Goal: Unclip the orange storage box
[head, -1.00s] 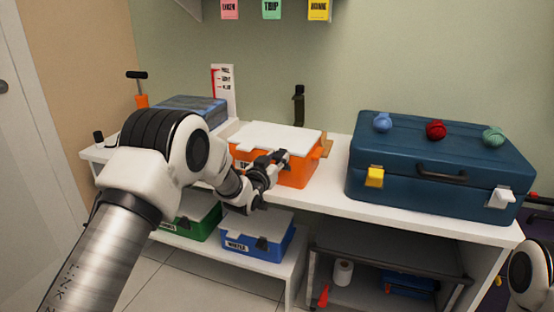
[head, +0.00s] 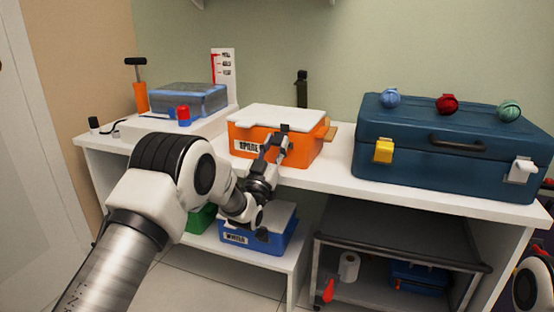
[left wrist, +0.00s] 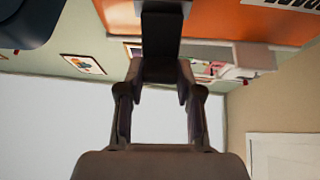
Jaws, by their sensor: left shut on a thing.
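The orange storage box (head: 306,152) stands on the white bench. Its white lid (head: 275,115) lies closed on top, a label (head: 250,147) is on its front and a tan tab (head: 330,133) on its right end. My left gripper (head: 284,138) is at the front of the box, shut on the dark clip (head: 285,127) near the lid edge. In the left wrist view the gripper (left wrist: 160,68) meets the dark clip (left wrist: 162,25) beside the orange wall (left wrist: 225,22). The fingers hide part of the clip, so I cannot tell whether it is released. My right gripper is not in view.
A blue suitcase (head: 440,180) with yarn balls is to the right. A clear blue-grey box (head: 187,99) and orange pump (head: 140,97) are to the left. A blue box (head: 265,236) is on the lower shelf, with a dark cart (head: 400,230) to its right.

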